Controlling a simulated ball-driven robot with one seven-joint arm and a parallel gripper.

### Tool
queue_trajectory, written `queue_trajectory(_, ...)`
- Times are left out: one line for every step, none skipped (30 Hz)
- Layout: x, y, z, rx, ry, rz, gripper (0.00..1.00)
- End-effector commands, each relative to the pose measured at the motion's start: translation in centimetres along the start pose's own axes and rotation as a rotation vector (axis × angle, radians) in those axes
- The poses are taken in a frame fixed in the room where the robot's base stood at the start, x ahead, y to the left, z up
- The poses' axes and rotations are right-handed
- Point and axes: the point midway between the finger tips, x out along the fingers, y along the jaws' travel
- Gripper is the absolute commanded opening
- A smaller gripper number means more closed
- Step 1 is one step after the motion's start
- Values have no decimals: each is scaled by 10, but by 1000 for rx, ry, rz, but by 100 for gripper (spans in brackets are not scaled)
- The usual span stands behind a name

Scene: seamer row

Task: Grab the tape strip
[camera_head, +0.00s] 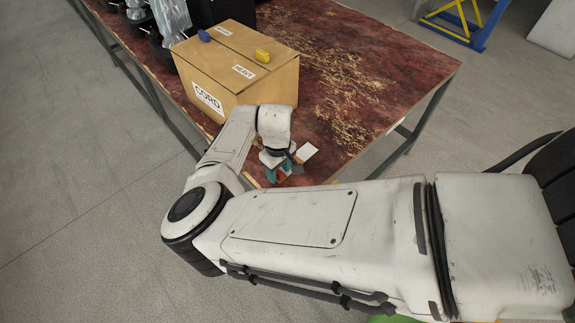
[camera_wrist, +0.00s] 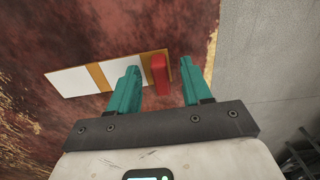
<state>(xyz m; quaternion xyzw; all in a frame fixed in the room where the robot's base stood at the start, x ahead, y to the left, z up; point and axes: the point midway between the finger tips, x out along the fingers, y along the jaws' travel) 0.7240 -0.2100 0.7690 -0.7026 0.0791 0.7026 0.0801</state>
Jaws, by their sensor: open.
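A flat white strip with tan-orange bands (camera_wrist: 68,80) lies on the dark red worn tabletop in the wrist view. A small red bar (camera_wrist: 161,76) is at its right end, between my teal fingers. I cannot tell for certain which of these is the tape strip. My gripper (camera_wrist: 158,70) is open, one finger on each side of the red bar, with gaps visible. The left finger covers part of the banded strip. In the head view, my gripper (camera_head: 279,172) is low at the table's near corner, beside a white piece (camera_head: 306,151), and partly hidden by my arm.
A cardboard box (camera_head: 235,75) marked CORD stands behind my gripper, with a blue piece (camera_head: 204,35) and a yellow piece (camera_head: 262,56) on top. The table edge is close to my gripper.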

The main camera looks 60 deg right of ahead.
Motion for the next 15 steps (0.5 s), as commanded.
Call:
queue_trajectory(6,0,0,-1,-1,-1,49)
queue_trajectory(9,0,0,-1,-1,0,49)
queue_trajectory(12,0,0,-1,-2,0,49)
queue_trajectory(13,0,0,-1,-1,0,49)
queue_trajectory(14,0,0,0,-1,0,49)
queue_trajectory(15,0,0,-1,-1,1,49)
queue_trajectory(15,0,0,0,-1,1,49)
queue_trajectory(15,0,0,-1,-1,1,49)
queue_trajectory(15,0,0,0,-1,1,49)
queue_trajectory(15,0,0,-1,-1,1,49)
queue_trajectory(15,0,0,-1,-1,1,49)
queue_trajectory(15,0,0,-1,-1,1,47)
queue_trajectory(15,0,0,-1,-1,1,44)
queue_trajectory(15,0,0,-1,-1,1,41)
queue_trajectory(15,0,0,-1,-1,1,37)
